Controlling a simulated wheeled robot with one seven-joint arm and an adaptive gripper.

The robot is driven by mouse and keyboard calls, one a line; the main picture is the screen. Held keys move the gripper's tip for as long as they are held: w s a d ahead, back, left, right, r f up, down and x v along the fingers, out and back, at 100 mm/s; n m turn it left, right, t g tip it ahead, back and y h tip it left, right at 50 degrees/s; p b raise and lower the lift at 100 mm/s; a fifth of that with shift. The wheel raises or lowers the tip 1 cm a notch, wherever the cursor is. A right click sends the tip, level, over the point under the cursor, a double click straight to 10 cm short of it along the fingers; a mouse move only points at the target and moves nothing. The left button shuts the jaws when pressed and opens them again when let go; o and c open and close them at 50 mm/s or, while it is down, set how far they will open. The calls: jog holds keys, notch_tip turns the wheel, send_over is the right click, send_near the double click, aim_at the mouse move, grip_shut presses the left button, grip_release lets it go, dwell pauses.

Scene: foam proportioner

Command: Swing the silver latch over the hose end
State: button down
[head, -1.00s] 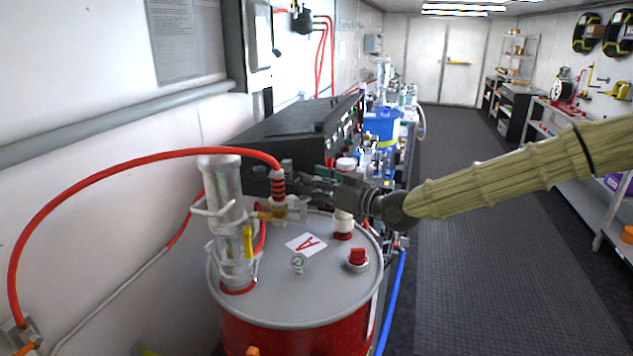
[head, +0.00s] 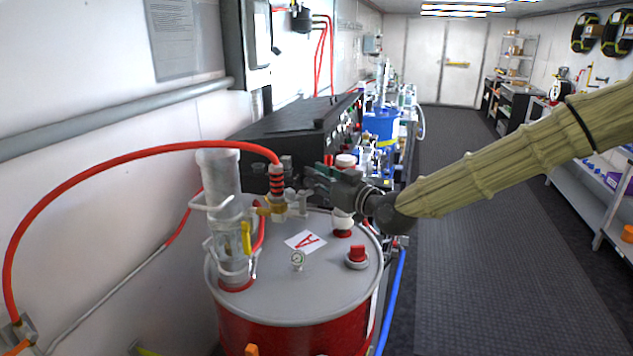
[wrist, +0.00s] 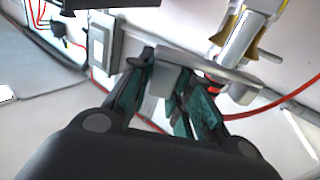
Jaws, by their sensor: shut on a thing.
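The hose end (head: 277,183), with red ribbed sleeve, stands upright on a brass and silver fitting (head: 278,208) on top of the red drum (head: 290,335). My gripper (head: 307,183) is just right of this fitting. In the wrist view, its teal-padded fingers (wrist: 165,78) are shut on the silver latch (wrist: 222,74), a flat grey lever with a tab between the pads. The latch reaches right, towards a pale cylindrical fitting (wrist: 243,42) with brass-coloured parts. In the head view the latch is small and partly hidden by my fingers. I cannot tell whether it touches the hose end.
A clear cylinder (head: 222,175) with a yellow tag stands left of the hose end. A white bottle-like post (head: 343,222) stands close under my gripper. The red hose (head: 110,165) arcs left to the wall. A black console (head: 295,130) is behind. The aisle floor is free.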

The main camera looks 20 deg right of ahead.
jog(key=shift+s+a+m+g+h+b, duration=0.2)
jog(key=shift+s+m+h+b, duration=0.55)
jog(key=shift+m+h, duration=1.7)
jog(key=shift+s+d+m+g+h+b, duration=0.2)
jog(key=shift+s+m+h+b, duration=0.95)
jog(key=shift+h, duration=2.25)
jog(key=shift+s+a+m+g+h+b, duration=0.1)
jog(key=shift+s+a+m+g+h, duration=0.3)
jog(key=shift+m+h, duration=2.25)
jog(key=shift+s+d+n+h, duration=0.15)
jog(key=shift+n+h, duration=0.1)
jog(key=shift+h, duration=0.25)
jog(key=c, duration=1.3)
grip_release()
jog(key=shift+s, duration=0.1)
